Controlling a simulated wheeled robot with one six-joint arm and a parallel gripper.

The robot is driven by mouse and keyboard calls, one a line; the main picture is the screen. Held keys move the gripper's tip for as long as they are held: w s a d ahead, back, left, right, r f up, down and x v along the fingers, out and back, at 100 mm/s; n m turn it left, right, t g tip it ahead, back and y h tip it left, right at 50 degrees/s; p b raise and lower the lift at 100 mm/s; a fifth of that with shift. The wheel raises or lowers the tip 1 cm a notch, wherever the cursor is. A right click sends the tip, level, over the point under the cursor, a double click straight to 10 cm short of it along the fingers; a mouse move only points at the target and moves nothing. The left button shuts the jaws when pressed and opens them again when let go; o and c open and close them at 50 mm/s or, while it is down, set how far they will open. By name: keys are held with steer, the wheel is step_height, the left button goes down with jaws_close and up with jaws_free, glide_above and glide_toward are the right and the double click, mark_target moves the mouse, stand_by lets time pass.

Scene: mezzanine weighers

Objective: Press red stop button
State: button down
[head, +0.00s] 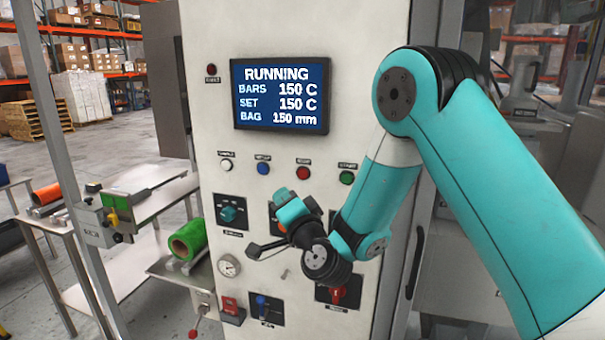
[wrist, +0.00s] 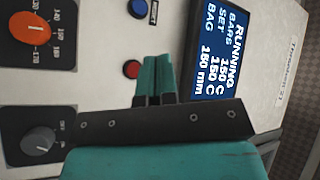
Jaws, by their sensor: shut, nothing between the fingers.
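The red button (head: 303,172) sits on the pale machine panel below the screen, between a blue button and a green button. Its small label is too blurred to read. In the wrist view the red button (wrist: 132,69) is just left of my fingertips, uncovered. My gripper (head: 283,196) is below and slightly left of the red button in the head view. Its teal fingers (wrist: 157,62) are shut with nothing between them. I cannot tell how far the tips are from the panel, but no contact with the button shows.
The blue button (head: 263,168), white button (head: 226,165) and green button (head: 347,177) share the row. The screen (head: 280,95) reads RUNNING. An orange rotary knob (wrist: 32,28) and a grey knob (wrist: 38,141) are on the panel. A gauge (head: 229,265) is lower left.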

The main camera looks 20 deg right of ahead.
steer(key=shift+w+d+p, duration=0.1)
steer(key=shift+w+d, duration=0.75)
steer(key=shift+w, duration=0.35)
steer(key=shift+w+d+p, duration=0.15)
steer(key=shift+w+d, duration=0.7)
steer(key=shift+w, duration=0.3)
steer(key=shift+w+d+p, duration=0.1)
steer(key=shift+w+d, duration=0.75)
steer(key=shift+w, duration=0.35)
steer(key=shift+w+d, duration=0.1)
steer(key=shift+w+d, duration=0.2)
steer(key=shift+w, duration=0.05)
steer(key=shift+w+d, duration=0.2)
steer(key=shift+w, duration=0.1)
steer(key=shift+s, duration=0.1)
stand_by(0.4)
steer(key=shift+s+a, duration=0.45)
steer(key=shift+s, duration=0.15)
steer(key=shift+s+a+b, duration=0.15)
steer(key=shift+s+a, duration=0.6)
steer(key=shift+s, duration=0.25)
steer(key=shift+s+a+b, duration=0.15)
steer(key=shift+s+a, duration=0.6)
steer(key=shift+s, duration=0.25)
